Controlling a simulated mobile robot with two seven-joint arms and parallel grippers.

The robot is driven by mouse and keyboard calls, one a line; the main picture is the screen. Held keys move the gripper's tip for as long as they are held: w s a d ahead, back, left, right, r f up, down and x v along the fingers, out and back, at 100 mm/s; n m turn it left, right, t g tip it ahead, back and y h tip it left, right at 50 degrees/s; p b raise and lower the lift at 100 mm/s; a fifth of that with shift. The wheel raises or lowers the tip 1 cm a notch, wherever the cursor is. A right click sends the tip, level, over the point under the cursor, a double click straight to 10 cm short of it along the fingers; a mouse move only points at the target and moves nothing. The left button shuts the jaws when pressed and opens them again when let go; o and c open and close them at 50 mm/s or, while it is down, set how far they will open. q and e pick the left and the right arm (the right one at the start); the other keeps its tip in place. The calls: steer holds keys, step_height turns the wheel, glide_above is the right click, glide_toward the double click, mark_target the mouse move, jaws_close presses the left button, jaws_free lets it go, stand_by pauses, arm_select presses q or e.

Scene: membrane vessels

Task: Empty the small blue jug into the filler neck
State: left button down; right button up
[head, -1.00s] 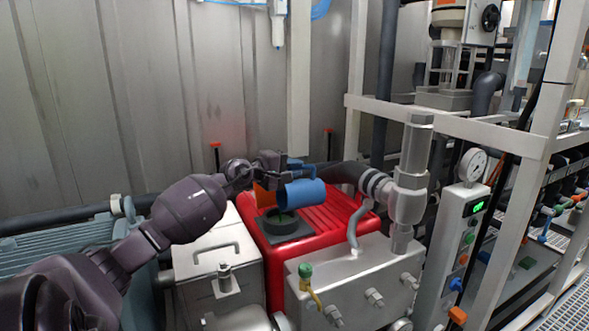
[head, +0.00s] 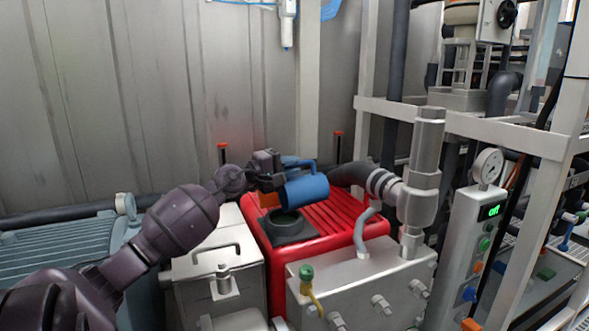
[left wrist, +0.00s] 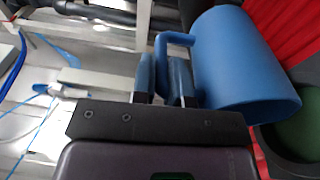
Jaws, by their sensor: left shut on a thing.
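The small blue jug (head: 306,190) lies tipped on its side above the filler neck, its mouth end to the left and lower. It also shows in the left wrist view (left wrist: 245,65). The filler neck (head: 285,223) is a dark round collar on the red ribbed housing (head: 342,222). In the left wrist view the neck (left wrist: 268,150) has green inside, close beside the jug's rim. My left gripper (left wrist: 163,80) is shut on the jug's handle (left wrist: 172,40); in the head view it (head: 283,168) is above and left of the jug. The jug's inside is hidden.
A grey box with a handle (head: 218,250) stands left of the red housing. A metal block with fittings (head: 355,280) is in front, and a thick pipe and valve (head: 412,190) stand to the right.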

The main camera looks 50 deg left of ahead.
steer(key=shift+s, duration=0.15)
arm_select(q)
steer(key=shift+s+f+b, duration=0.1)
steer(key=shift+f+b, duration=0.05)
steer(key=shift+b, duration=0.15)
steer(key=shift+s+f+t+b, duration=0.1)
steer(key=shift+f+t+b, duration=0.05)
steer(key=shift+t+b, duration=0.15)
steer(key=shift+s+a+f+b, duration=0.1)
steer(key=shift+s+b, duration=0.05)
steer(key=shift+b, duration=0.2)
steer(key=shift+s+a+r+t+b, duration=0.1)
steer(key=shift+s+r+t+b, duration=0.1)
steer(key=shift+s+t+b, duration=0.4)
steer(key=shift+s+r, duration=0.1)
steer(key=shift+r, duration=0.25)
arm_select(e)
steer(key=shift+w+a+f+n+t, duration=0.2)
steer(key=shift+w+n, duration=0.1)
steer(key=shift+w, duration=0.1)
steer(key=shift+w+a+f+n+t, duration=0.1)
steer(key=shift+w+a+n, duration=0.1)
steer(key=shift+w+n, duration=0.15)
steer(key=shift+r, duration=0.1)
arm_select(q)
steer(key=shift+b, duration=0.3)
arm_select(e)
steer(key=shift+s, duration=0.1)
